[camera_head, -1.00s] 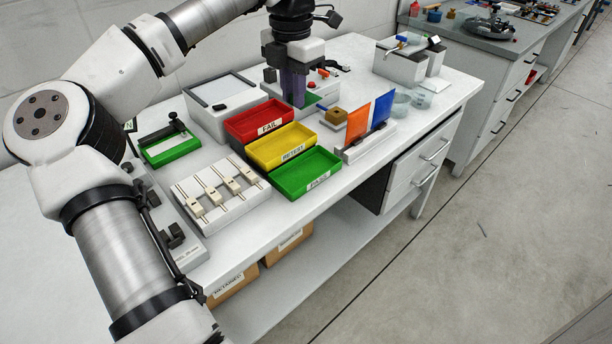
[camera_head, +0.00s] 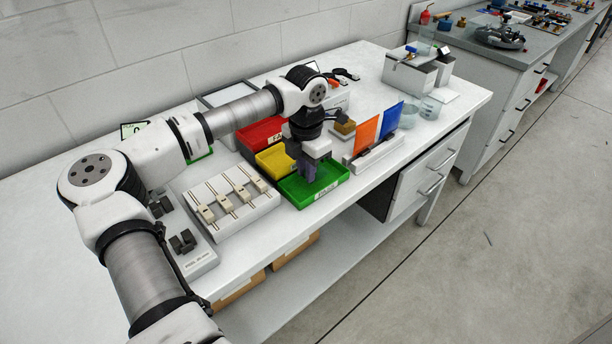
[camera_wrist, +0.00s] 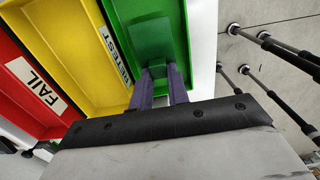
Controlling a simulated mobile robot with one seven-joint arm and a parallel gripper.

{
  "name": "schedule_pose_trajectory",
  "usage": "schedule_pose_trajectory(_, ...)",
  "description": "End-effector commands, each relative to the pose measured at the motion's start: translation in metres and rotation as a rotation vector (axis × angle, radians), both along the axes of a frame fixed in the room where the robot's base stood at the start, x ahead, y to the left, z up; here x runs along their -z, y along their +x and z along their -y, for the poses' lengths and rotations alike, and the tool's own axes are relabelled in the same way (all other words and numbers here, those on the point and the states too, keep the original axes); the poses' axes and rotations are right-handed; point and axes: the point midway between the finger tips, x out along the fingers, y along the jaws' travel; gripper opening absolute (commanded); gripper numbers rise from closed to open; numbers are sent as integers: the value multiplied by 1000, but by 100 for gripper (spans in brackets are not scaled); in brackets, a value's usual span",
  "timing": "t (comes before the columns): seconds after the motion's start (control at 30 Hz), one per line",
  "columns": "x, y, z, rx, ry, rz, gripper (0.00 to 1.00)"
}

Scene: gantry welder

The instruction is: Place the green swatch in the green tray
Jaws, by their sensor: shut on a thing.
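The green tray (camera_head: 327,188) stands at the front of a row of three trays. It also shows in the wrist view (camera_wrist: 178,30). My gripper (camera_head: 308,178) points down over the green tray in the head view. In the wrist view my gripper (camera_wrist: 160,76) is shut on the green swatch (camera_wrist: 152,38), a darker green piece at the fingertips. The swatch appears within the outline of the tray. I cannot tell whether it touches the tray floor. In the head view the swatch is hidden or too small to make out.
The yellow tray (camera_head: 273,160) and red tray (camera_head: 258,134) are behind the green one. An orange swatch (camera_head: 366,135) and a blue swatch (camera_head: 386,120) stand upright in a rack just right of it. A white fixture with several clamps (camera_head: 229,203) is on the left.

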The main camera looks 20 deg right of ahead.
Motion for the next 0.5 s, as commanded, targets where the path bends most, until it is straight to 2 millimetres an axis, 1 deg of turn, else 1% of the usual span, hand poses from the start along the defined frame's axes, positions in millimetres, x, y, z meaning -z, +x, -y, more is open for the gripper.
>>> schedule_pose_trajectory(0.1, 18, -1, 0, 0, 1, -4, 0)
schedule_pose_trajectory(0.2, 30, -1, 0, 0, 0, -3, 0)
schedule_pose_trajectory(0.5, 34, 0, 0, 0, 1, -1, 0)
